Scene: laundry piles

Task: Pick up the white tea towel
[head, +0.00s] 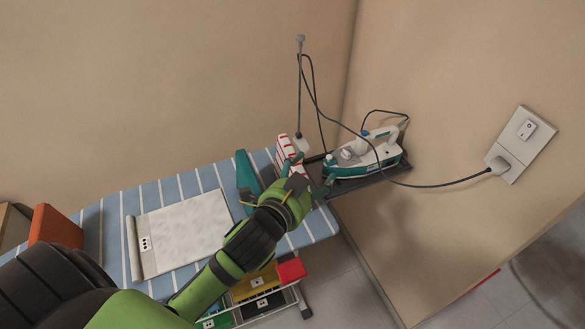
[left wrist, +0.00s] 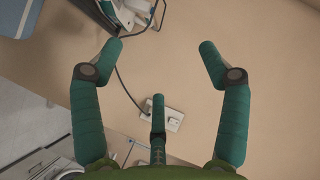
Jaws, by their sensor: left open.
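A white folded cloth with red stripes (head: 284,148), which looks like the white tea towel, stands at the far right end of the blue-and-white striped ironing board (head: 172,190). My left gripper (head: 310,173) is at that end of the board, with its teal fingers spread and nothing between them. One finger overlaps the towel's lower right part in the head view; I cannot tell whether they touch. In the left wrist view the open fingers (left wrist: 160,45) face the wall, and I cannot make out the towel there. My right gripper is not in view.
An iron (head: 363,160) rests on a dark stand right of the towel. Its cord (head: 430,186) runs to a wall socket (head: 512,160). A pale sheet with a rolled edge (head: 188,232) and a teal item (head: 245,172) lie on the board. Coloured bins (head: 254,284) are below.

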